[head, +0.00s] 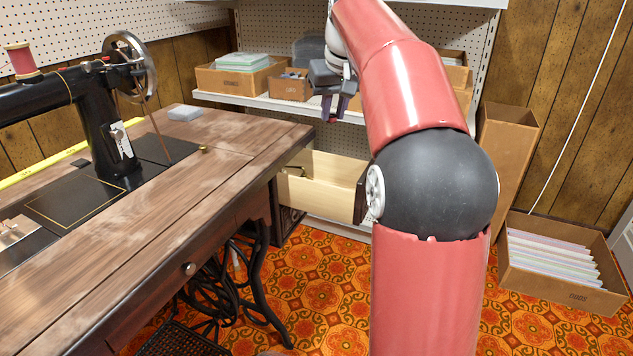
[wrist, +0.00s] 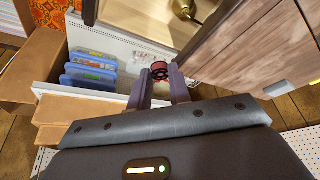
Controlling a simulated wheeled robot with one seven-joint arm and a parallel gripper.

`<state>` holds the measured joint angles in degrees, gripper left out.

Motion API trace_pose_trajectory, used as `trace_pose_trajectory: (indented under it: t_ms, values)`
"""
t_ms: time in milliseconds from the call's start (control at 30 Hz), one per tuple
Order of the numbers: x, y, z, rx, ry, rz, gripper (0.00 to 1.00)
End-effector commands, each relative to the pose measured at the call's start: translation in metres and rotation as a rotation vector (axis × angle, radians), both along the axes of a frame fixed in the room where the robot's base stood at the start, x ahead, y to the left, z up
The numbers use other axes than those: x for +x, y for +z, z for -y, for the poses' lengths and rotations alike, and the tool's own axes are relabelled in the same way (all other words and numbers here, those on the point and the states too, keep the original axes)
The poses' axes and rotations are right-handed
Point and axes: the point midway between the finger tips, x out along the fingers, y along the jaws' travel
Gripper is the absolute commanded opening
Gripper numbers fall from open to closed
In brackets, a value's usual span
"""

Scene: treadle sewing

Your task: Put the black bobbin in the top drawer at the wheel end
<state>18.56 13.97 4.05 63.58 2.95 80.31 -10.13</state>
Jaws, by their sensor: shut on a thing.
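My gripper (head: 334,108) is raised in front of the back shelf, above and a little beyond the open drawer, fingers pointing down. In the wrist view my gripper (wrist: 161,78) is shut on a small dark bobbin (wrist: 160,70) with a reddish tint, held at the fingertips. The drawer (head: 325,188) is pulled out under the table's end near the handwheel (head: 130,66). Its inside is pale wood, and the part behind my arm is hidden. The drawer also shows at the top of the wrist view (wrist: 150,14), with a brass-coloured thing in it. The bobbin is clear of the drawer.
The sewing table (head: 190,215) fills the left, with the black machine (head: 98,125) and a grey box (head: 184,113) on top. A shelf (head: 270,103) with cardboard boxes stands behind my gripper. A box of files (head: 560,270) stands on the floor at right.

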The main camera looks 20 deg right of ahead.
Motion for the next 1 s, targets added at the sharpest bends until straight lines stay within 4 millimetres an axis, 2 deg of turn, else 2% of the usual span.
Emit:
trace_pose_trajectory:
  t_ms: [33,100,300,400,500,667,900,1000]
  values:
    - [-0.001,-0.021,0.000,0.001,0.000,-0.004,0.00]
    - [-0.001,-0.040,0.000,0.001,0.000,-0.004,0.00]
    - [-0.001,-0.092,0.000,0.001,0.000,-0.003,0.00]
    - [-0.001,-0.112,0.000,0.001,0.000,-0.002,0.00]
    - [0.000,-0.123,0.000,0.000,0.000,-0.001,0.00]
    - [0.000,-0.132,0.000,0.000,0.001,0.000,0.00]
    - [0.000,-0.167,0.000,0.001,0.001,-0.002,0.00]
    - [0.000,-0.171,0.000,0.001,0.001,0.000,0.00]
